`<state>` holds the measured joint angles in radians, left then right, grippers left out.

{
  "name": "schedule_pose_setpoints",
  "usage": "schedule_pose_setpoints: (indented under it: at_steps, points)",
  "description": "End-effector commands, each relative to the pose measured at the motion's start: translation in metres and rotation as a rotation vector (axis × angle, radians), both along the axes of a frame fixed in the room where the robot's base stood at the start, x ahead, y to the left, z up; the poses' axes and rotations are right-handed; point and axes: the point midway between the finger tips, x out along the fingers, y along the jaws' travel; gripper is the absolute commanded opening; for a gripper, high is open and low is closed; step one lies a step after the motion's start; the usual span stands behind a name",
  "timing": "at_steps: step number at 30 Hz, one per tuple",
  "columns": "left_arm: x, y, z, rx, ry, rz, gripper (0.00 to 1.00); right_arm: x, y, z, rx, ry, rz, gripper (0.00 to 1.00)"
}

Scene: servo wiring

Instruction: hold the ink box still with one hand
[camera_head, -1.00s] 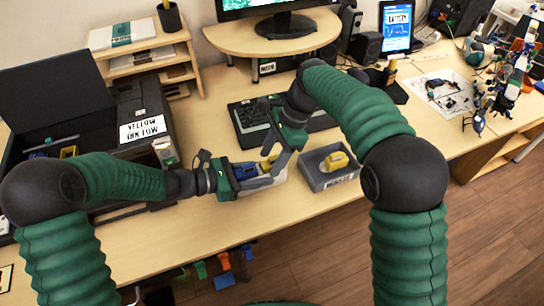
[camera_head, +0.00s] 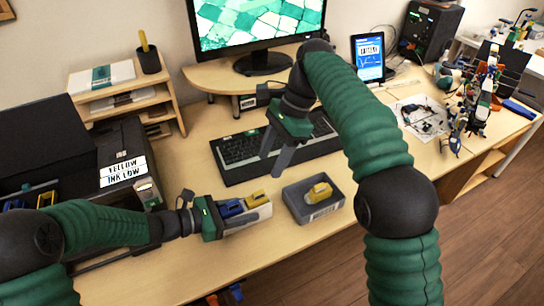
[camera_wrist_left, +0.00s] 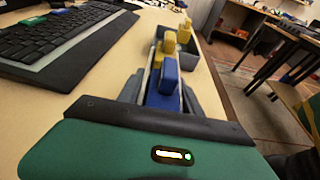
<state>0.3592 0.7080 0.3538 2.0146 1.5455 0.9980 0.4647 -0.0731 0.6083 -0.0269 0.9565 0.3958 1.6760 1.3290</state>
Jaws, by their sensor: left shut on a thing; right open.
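The ink box (camera_head: 262,212) is a small pale box on the desk, with a blue cartridge (camera_head: 231,208) and a yellow cartridge (camera_head: 256,199) standing in it. My left gripper (camera_head: 248,217) is shut on the box, with its fingers along the sides. In the left wrist view the blue cartridge (camera_wrist_left: 165,82) is between the fingers, with the yellow one (camera_wrist_left: 169,43) just beyond; the fingers and cartridges hide much of the box. My right gripper (camera_head: 277,160) is open and empty, with its fingers pointing down near the keyboard, apart from the box.
A grey tray (camera_head: 297,205) holding another yellow cartridge (camera_head: 319,192) sits right of the ink box. The keyboard (camera_head: 240,150) lies behind. The printer (camera_head: 137,150), with a yellow ink low sign (camera_head: 123,171), stands at the left. Bare desk lies in front.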

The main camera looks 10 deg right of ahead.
Motion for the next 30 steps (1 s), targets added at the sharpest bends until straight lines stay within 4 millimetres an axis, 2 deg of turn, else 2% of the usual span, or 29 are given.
schedule_pose_setpoints:
  at_steps: [6,7,12,23,26,30]
  points:
    - [0.0,0.0,0.0,0.0,0.0,0.0,0.0,0.0,0.0,0.001,0.0,0.0,0.0,0.53]
    - [0.0,0.0,0.0,0.0,0.0,0.0,0.44,0.0,0.0,0.001,0.0,0.0,0.0,0.53]
    - [0.0,0.0,0.0,0.0,0.0,0.0,0.67,0.0,0.0,0.0,0.0,0.0,0.0,0.53]
    - [-0.001,0.004,0.001,0.0,-0.001,0.002,0.67,0.0,0.0,0.0,0.0,0.0,0.0,0.53]
    - [-0.005,0.019,0.006,0.0,0.0,0.004,0.67,0.0,0.0,0.0,0.0,0.0,0.0,0.53]
    - [-0.015,0.052,0.016,0.002,-0.002,0.005,0.67,0.0,0.0,0.0,0.0,-0.001,0.0,0.53]
